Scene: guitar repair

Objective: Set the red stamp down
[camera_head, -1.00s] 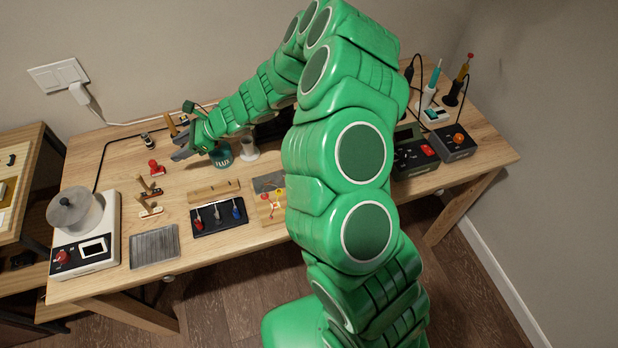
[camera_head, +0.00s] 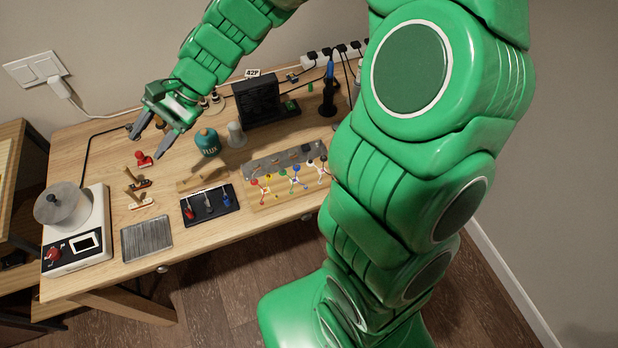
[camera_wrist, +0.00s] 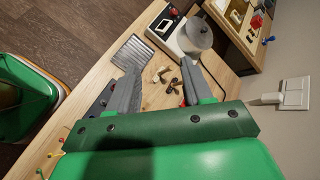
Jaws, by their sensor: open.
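The red stamp (camera_head: 143,158) stands on the wooden table, toward its back left. My gripper (camera_head: 147,146) is open and empty, its fingers pointing down and apart above the table by the stamp. In the head view the fingertips are close to the stamp; contact cannot be told. In the wrist view my gripper (camera_wrist: 162,70) shows both fingers spread, with only a small red bit, probably the stamp (camera_wrist: 182,102), beside the right finger. The rest of it is hidden there.
A green flux bottle (camera_head: 207,143) and a black fan unit (camera_head: 257,100) stand right of my gripper. Wooden-handled pieces (camera_head: 138,183), a black tray of tools (camera_head: 210,204), a ridged metal tray (camera_head: 147,239) and a grey pot on a white heater (camera_head: 75,240) are in front.

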